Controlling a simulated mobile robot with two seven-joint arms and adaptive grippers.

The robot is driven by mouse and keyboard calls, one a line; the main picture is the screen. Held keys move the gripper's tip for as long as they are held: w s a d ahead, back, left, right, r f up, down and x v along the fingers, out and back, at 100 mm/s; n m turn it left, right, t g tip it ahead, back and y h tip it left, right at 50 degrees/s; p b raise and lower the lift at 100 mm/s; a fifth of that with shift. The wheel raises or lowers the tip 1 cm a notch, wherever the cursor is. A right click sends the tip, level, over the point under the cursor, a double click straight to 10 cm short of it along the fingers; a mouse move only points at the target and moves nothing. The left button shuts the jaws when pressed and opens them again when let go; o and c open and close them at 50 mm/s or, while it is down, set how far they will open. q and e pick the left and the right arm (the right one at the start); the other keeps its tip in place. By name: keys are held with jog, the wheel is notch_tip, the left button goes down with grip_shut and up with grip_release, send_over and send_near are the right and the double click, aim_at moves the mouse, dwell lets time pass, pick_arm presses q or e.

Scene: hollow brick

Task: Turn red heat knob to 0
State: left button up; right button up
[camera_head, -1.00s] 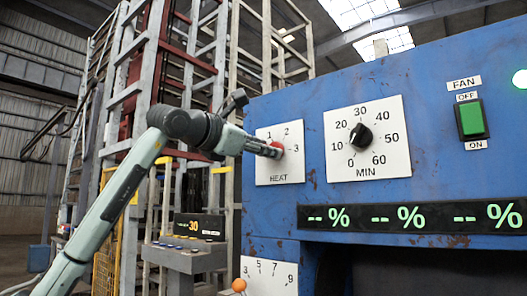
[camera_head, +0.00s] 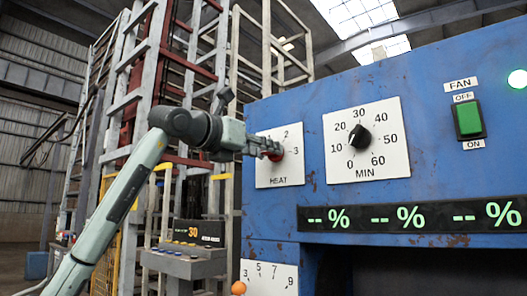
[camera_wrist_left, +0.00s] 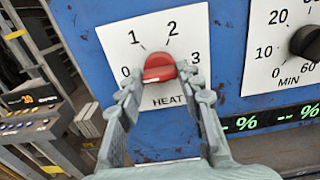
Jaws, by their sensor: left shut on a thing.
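The red heat knob (camera_head: 274,155) sits on a white HEAT plate (camera_head: 293,167) on the blue panel, partly hidden by my gripper in the head view. In the left wrist view the knob (camera_wrist_left: 159,67) shows between marks 0, 1, 2 and 3, its raised grip lying nearly level across the dial, roughly along the line from 0 to 3. I cannot tell which end is the pointer. My left gripper (camera_wrist_left: 160,76) is shut on the knob, one finger on each side; it also shows in the head view (camera_head: 262,148). My right gripper is out of view.
A black MIN knob (camera_head: 359,136) on its own white plate is right of the heat dial. A green FAN switch (camera_head: 469,119) is farther right, above a percent display (camera_head: 410,217). A grey control console (camera_head: 185,258) stands at lower left.

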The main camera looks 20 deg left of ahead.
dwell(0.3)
pick_arm(q)
jog(key=o, duration=1.1)
jog(key=shift+c, duration=0.2)
jog(key=shift+o, duration=0.5)
jog(key=v, duration=1.2)
jog(key=shift+s, duration=0.1)
